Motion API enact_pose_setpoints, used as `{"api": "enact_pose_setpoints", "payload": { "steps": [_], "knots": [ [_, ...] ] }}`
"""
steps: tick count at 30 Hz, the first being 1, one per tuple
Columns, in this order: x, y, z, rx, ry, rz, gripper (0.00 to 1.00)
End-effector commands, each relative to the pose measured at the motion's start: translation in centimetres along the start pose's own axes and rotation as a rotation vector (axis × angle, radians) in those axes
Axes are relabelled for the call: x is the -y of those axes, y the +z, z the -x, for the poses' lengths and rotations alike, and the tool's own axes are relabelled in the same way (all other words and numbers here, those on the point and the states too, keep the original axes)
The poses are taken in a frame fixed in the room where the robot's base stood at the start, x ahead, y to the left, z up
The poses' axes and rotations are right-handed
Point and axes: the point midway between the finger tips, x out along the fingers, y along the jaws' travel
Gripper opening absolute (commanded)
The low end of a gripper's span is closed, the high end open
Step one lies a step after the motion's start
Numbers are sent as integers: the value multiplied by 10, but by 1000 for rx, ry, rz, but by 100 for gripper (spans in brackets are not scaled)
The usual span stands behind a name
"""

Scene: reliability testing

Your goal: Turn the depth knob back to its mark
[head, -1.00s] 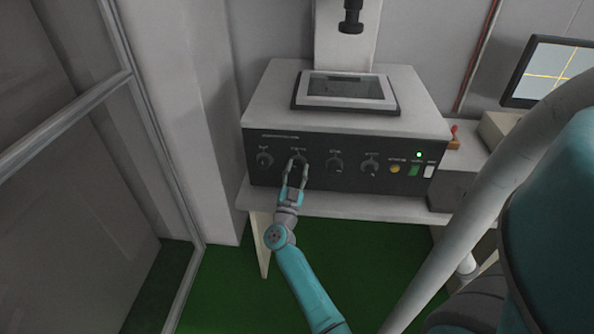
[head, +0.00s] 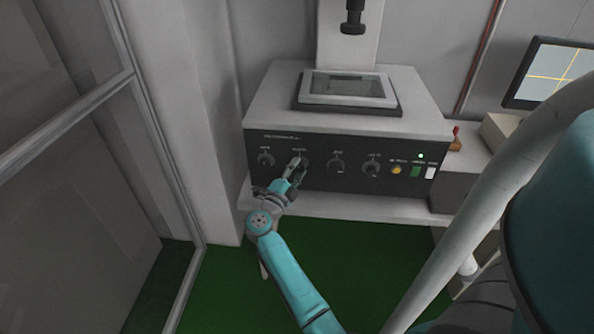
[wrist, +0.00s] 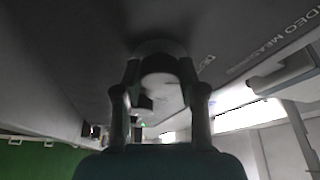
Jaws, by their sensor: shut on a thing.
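A machine with a dark front panel (head: 320,178) has a row of dial knobs. My gripper (head: 294,168) is at the second knob from the left (head: 303,162), which it partly hides. The wrist view is rolled relative to the panel's lettering. The labels are too small to read, so I cannot confirm which is the depth knob. The mark and the knob's pointer are hidden or unclear.
Another knob (head: 265,159) sits close on the left, and two more (head: 337,166) (head: 372,169) on the right. Buttons and a green light (head: 421,156) are at the panel's right end. A glass partition (head: 130,75) stands at the left.

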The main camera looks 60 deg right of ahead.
Motion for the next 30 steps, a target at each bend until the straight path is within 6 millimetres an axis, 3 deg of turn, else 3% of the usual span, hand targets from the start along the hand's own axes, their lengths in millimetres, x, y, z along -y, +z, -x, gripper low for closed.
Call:
{"api": "enact_pose_setpoints", "payload": {
  "steps": [12, 27, 28, 30],
  "knots": [
    [0, -1, 0, -2, 61, -145, 6],
    [0, -1, 0, -2, 67, -157, 6],
    [0, -1, 0, -2, 67, -157, 48],
    [0, -1, 0, -2, 67, -157, 66]
  ]
}}
